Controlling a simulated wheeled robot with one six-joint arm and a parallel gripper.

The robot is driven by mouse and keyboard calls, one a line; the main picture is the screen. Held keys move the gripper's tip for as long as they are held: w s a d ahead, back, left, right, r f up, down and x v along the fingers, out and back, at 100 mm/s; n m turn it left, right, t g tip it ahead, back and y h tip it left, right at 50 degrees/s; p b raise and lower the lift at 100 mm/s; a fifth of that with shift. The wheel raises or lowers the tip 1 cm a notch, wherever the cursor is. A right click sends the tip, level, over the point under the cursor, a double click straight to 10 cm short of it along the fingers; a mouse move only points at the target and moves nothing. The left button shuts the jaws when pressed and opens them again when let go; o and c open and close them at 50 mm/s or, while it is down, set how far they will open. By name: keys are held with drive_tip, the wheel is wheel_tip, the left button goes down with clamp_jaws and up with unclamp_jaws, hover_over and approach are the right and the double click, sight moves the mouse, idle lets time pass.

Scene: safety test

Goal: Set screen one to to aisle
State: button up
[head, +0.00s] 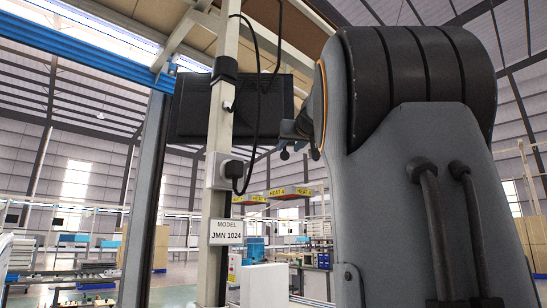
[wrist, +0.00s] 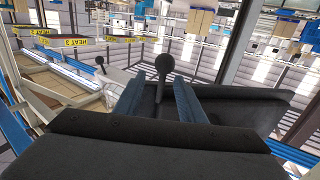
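A black flat panel, seemingly a screen from behind, hangs in the head view (head: 195,108), partly hidden by a pale post. My gripper (head: 292,130) is at the panel's right edge, mostly hidden by my arm. In the wrist view my gripper (wrist: 163,100) shows two blue fingers standing apart. A thin black rod with a ball end (wrist: 163,63) shows between them, with gaps on both sides. A second ball-ended rod (wrist: 99,61) stands to the left. A dark surface (wrist: 240,105) behind the fingers may be the screen. No screen face or text is visible.
The pale post (head: 222,130) carries a black cable, a socket box (head: 222,171) and a sign (head: 226,232) reading "MODEL JMN 1024". A blue beam (head: 75,42) crosses the upper left. Yellow "HEAT" signs (head: 290,192) hang farther back. My arm fills the right side.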

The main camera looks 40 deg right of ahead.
sight(285, 148)
drive_tip(key=p+x, duration=0.1)
drive_tip(key=x, duration=0.2)
drive_tip(key=p+x, duration=0.2)
drive_tip(key=x, duration=0.1)
drive_tip(key=shift+w+a+r, duration=0.1)
drive_tip(key=shift+w+r, duration=0.05)
drive_tip(key=shift+w, duration=0.25)
drive_tip(key=shift+p+x, duration=0.45)
drive_tip(key=shift+x, duration=0.4)
clamp_jaws()
drive_tip(key=shift+f, duration=0.25)
